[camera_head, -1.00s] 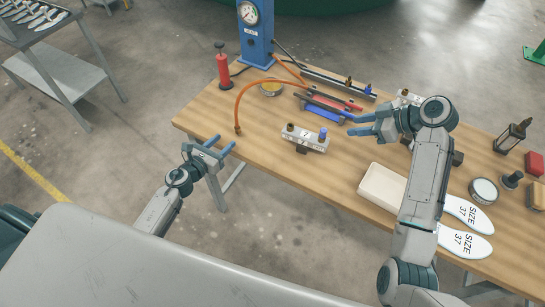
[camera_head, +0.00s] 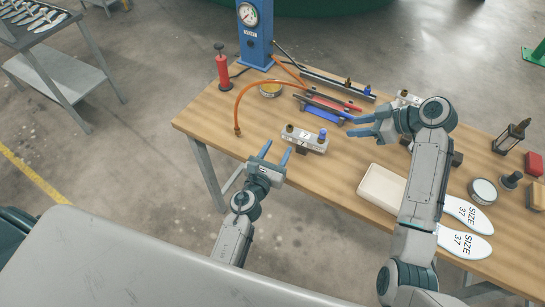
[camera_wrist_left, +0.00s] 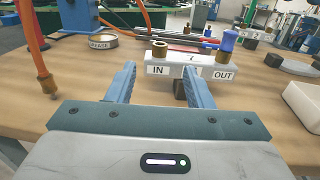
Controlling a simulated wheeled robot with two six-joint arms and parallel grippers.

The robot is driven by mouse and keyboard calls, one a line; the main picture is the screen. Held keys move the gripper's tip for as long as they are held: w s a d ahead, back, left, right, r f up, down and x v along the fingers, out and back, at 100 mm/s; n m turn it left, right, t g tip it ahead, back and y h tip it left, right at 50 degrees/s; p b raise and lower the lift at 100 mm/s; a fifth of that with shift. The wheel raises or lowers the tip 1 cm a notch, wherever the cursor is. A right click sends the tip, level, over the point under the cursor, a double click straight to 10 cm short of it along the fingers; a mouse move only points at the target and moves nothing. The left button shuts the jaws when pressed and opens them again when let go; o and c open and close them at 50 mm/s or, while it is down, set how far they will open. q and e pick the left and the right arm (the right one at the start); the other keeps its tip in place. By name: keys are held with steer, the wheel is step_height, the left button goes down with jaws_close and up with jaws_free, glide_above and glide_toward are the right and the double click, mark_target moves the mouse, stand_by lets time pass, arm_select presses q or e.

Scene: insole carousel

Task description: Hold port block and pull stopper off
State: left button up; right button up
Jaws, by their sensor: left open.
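The port block (camera_head: 311,142) is a pale block on a dark stand near the table's front edge. It carries a brass fitting (camera_head: 290,128) at its left and a blue stopper (camera_head: 322,135) at its right. In the left wrist view the block (camera_wrist_left: 191,72) is labelled IN under the brass fitting and OUT under the blue stopper (camera_wrist_left: 229,39). My left gripper (camera_head: 277,154) is open and empty, in front of the block and apart from it; its blue fingers (camera_wrist_left: 160,85) point toward the block. My right gripper (camera_head: 361,127) is open and empty, right of the block.
An orange hose (camera_head: 238,105) with a brass end lies left of the block. Red and blue tools (camera_head: 325,109) lie behind it. A cream tray (camera_head: 381,186) is to the right, near my right arm. A blue gauge stand (camera_head: 255,40) and red pump (camera_head: 222,70) stand behind.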

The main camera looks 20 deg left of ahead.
mark_target(288, 130)
arm_select(q)
steer(key=w, duration=0.5)
steer(key=w+d, duration=0.1)
steer(key=w, duration=0.1)
steer(key=shift+w, duration=0.4)
jaws_close()
